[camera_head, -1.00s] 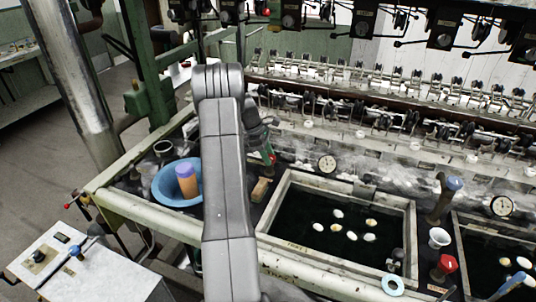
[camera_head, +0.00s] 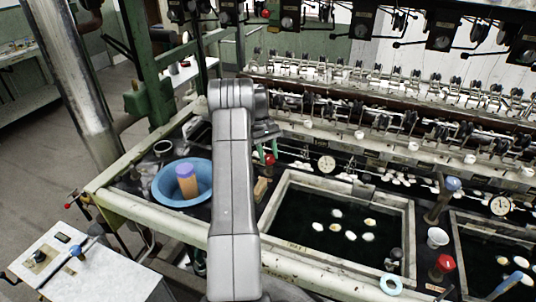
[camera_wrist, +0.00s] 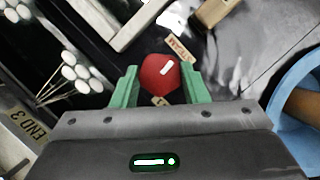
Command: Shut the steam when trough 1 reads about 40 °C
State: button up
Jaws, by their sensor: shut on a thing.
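My gripper (camera_wrist: 158,88) has its green fingers on either side of a red knob (camera_wrist: 160,72) with a white mark, and is shut on it. In the head view the knob (camera_head: 269,159) sits behind the left end of the nearer trough (camera_head: 340,266), with my gripper (camera_head: 266,148) at it. This trough holds dark water with several pale cocoons (camera_head: 336,213). A round white dial (camera_head: 326,164) stands behind it; its needle is too small to read. A second dial (camera_head: 501,205) stands behind the right-hand trough.
A blue basin (camera_head: 164,194) with an orange-and-purple object stands left of my arm. A wooden block (camera_head: 261,189) lies by the trough's left rim. Reeling machinery fills the back.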

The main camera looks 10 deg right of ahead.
jog(key=shift+m, duration=0.6)
jog(key=shift+w+y, duration=0.1)
jog(key=shift+y, duration=0.2)
jog(key=o, duration=1)
jog(key=shift+c, duration=0.2)
jog(key=shift+r, duration=0.1)
jog(key=d+p+v, duration=0.1)
jog(key=p+v, duration=0.1)
jog(key=v, duration=1.1)
jog(key=shift+a+r, duration=0.35)
jog(key=shift+a, duration=0.1)
jog(key=shift+w, duration=0.1)
